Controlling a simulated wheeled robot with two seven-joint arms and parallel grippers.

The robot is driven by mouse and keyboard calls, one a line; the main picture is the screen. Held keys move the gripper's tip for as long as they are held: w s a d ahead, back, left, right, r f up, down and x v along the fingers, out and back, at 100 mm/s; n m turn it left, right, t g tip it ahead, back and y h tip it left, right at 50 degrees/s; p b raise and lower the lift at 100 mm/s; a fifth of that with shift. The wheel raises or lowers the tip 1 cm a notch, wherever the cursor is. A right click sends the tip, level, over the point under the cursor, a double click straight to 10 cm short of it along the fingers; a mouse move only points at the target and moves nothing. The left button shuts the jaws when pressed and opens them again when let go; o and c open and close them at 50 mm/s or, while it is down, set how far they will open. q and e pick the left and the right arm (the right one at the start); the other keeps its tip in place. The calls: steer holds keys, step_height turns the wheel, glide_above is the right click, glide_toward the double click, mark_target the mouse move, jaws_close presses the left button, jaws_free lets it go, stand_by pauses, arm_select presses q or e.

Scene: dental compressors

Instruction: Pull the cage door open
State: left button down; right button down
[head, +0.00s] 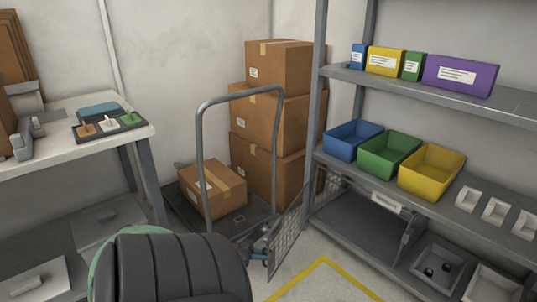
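The cage is the mesh-sided bay (365,228) on the lower part of the shelf rack, with a pale label on its front edge. Its mesh door (286,242) stands swung out from the left post, angled toward me, and the cage front is open. The dark inside of the cage looks empty.
A cart (235,219) with a carton (212,190) stands just left of the door, before stacked boxes (278,68). A dark ribbed form (175,268) hides the floor at the bottom. Yellow-lined floor (325,283) before the cage is clear. A workbench (60,155) is at left.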

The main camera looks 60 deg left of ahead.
stand_by(0.3)
arm_select(q)
steer(key=c, duration=1.6)
jaws_free()
steer(key=shift+c, duration=0.2)
steer(key=shift+s+a, duration=0.1)
steer(key=v, duration=0.7)
steer(key=shift+s+a+p, duration=0.15)
steer(key=shift+s+p, duration=0.15)
steer(key=shift+p, duration=0.1)
